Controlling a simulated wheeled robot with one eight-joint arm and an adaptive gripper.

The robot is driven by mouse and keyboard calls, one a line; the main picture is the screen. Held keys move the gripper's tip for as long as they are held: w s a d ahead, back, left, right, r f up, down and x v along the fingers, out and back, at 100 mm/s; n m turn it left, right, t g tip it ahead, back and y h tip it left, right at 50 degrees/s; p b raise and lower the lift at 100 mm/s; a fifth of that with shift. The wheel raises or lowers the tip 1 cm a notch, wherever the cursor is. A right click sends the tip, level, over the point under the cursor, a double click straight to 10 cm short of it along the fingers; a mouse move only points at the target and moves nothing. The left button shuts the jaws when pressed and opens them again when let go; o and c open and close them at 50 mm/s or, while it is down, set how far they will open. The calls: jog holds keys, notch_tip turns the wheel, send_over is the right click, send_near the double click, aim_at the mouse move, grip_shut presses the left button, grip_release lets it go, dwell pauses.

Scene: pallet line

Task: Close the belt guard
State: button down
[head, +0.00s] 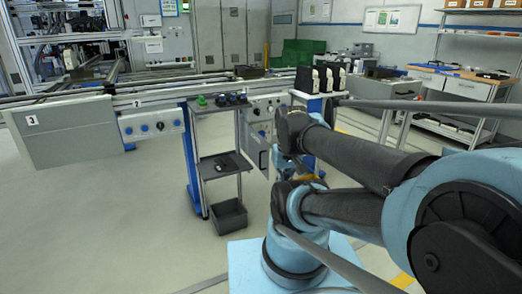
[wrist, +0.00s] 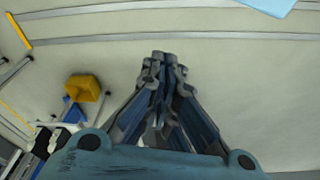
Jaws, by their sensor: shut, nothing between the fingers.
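The conveyor line (head: 160,97) runs across the back left in the head view. A broad grey panel (head: 75,132) marked 3 hangs at its left end. A small grey door-like panel (head: 257,152) sits under the control box (head: 264,110), partly behind my arm. I cannot tell for sure which panel is the belt guard, or whether it is open. My gripper (wrist: 165,58) shows in the wrist view with its fingers together and empty, above bare floor. In the head view, I cannot make out my gripper clearly by my arm.
A small trolley (head: 222,165) with knobs on top and a grey bin (head: 229,216) below stands left of my arm. Black-and-white units (head: 318,78) stand behind it. A workbench (head: 462,85) is at right. The wrist view shows a yellow bin (wrist: 83,87). The left floor is clear.

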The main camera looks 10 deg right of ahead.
jog(key=w+r+n+h, duration=0.2)
jog(key=w+r+n, duration=0.3)
jog(key=w, duration=0.6)
jog(key=w+r+n+h, duration=0.2)
jog(key=w+n, duration=0.4)
jog(key=w, duration=0.5)
jog(key=w+a+f+n+h, duration=0.2)
jog(key=w+a+f+n, duration=0.25)
jog(key=w, duration=0.55)
jog(key=w+a+f+n+h, duration=0.35)
jog(key=w+a+n, duration=0.2)
jog(key=w, duration=0.35)
send_near(268, 153)
jog(key=s+x, duration=0.1)
jog(key=x, duration=0.2)
jog(key=shift+w+d+f+y, duration=0.2)
jog(key=shift+w+d+y, duration=0.25)
jog(key=shift+d, duration=0.25)
